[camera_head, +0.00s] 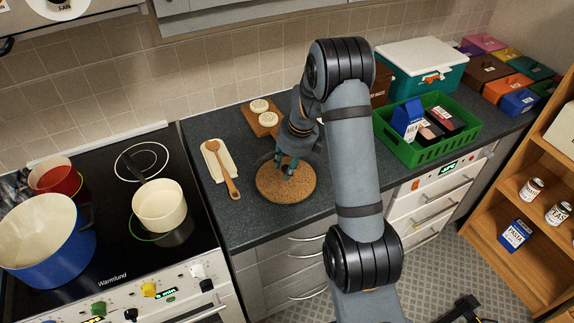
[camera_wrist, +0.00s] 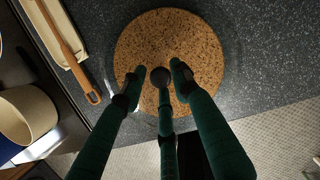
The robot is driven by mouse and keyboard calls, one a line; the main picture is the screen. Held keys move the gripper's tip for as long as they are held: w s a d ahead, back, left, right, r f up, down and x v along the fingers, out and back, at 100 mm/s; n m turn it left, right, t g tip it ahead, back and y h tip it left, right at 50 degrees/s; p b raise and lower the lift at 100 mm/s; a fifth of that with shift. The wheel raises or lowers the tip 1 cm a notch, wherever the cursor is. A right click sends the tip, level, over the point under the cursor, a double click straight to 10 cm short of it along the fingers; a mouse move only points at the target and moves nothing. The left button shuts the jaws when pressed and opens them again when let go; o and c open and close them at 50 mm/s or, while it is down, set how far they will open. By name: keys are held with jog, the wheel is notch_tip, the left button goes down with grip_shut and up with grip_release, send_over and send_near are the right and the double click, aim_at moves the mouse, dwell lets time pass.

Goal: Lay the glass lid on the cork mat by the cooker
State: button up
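The round cork mat (camera_head: 270,190) lies on the dark counter just right of the cooker (camera_head: 110,225); it also fills the upper middle of the wrist view (camera_wrist: 165,28). The glass lid is almost invisible; its dark round knob (camera_wrist: 160,76) shows over the mat, with faint rim glints around the mat's edge. It appears to lie on the mat, though any small gap under it cannot be told. My gripper (camera_head: 287,168) is low over the mat, its fingers around the knob. In the wrist view the fingertips (camera_wrist: 160,80) stand open, with gaps beside the knob.
A wooden spoon (camera_head: 224,170) on a pale rest lies left of the mat. A wooden board (camera_head: 262,122) with pale round pieces is behind it. A cream pot (camera_head: 159,205) and a blue pot (camera_head: 45,240) stand on the cooker. A green crate (camera_head: 428,150) is to the right.

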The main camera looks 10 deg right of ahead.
aim_at(284, 166)
jog(key=shift+o, duration=1)
jog(key=shift+r, duration=0.3)
jog(key=v, duration=1.1)
jog(key=shift+s+r, duration=0.2)
jog(key=shift+r, duration=0.15)
jog(key=shift+f, duration=0.1)
jog(key=x, duration=1.2)
notch_tip(284, 166, up, 3)
jog(key=shift+w+f, duration=0.15)
jog(key=shift+r, duration=0.4)
